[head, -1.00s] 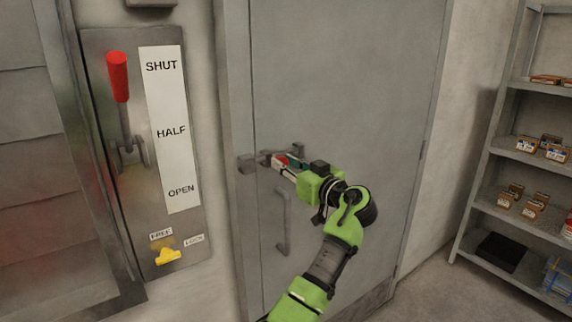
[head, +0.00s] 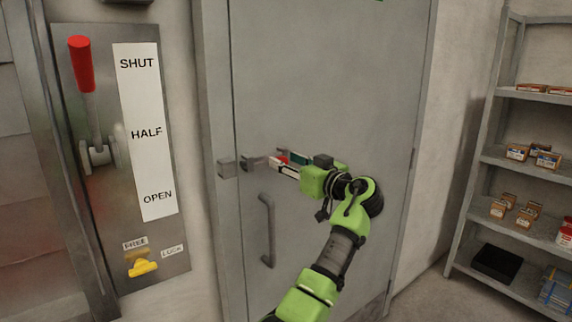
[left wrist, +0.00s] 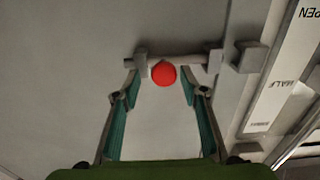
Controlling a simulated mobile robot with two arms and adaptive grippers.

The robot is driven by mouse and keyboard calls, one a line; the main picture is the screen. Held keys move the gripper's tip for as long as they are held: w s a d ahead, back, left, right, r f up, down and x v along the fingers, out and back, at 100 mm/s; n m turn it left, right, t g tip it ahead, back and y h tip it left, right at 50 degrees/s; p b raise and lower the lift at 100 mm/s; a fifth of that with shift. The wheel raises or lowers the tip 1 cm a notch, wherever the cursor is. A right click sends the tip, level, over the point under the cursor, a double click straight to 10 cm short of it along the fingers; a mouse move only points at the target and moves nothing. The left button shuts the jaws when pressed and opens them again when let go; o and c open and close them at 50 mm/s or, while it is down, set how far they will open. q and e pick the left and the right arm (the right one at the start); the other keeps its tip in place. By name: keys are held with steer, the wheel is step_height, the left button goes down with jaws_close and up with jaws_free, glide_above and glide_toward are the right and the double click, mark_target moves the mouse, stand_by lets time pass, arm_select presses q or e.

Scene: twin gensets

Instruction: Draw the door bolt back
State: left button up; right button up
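The grey door bolt (head: 257,163) lies across the grey door (head: 330,85) above its handle. In the left wrist view its bar (left wrist: 190,59) runs between two guides, and its red knob (left wrist: 163,73) is close to the guide on the hinge side. The keeper (head: 227,167) is on the frame; I see no bar clearly crossing the small gap to it. My left gripper (left wrist: 160,70) is open around the knob, one finger on each side with visible gaps. In the head view its fingers (head: 288,163) partly hide the knob. My right gripper is out of view.
A lever panel (head: 185,263) with a red-handled lever (head: 81,65) and a yellow catch (head: 142,267) is left of the door. The door handle (head: 268,230) hangs below the bolt. A shelf unit (head: 530,95) with small boxes stands at right.

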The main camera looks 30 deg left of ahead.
arm_select(q)
steer(key=shift+f, duration=0.1)
steer(key=shift+s+d, duration=0.1)
steer(key=shift+d, duration=0.05)
steer(key=v, duration=1.1)
steer(key=shift+d, duration=0.4)
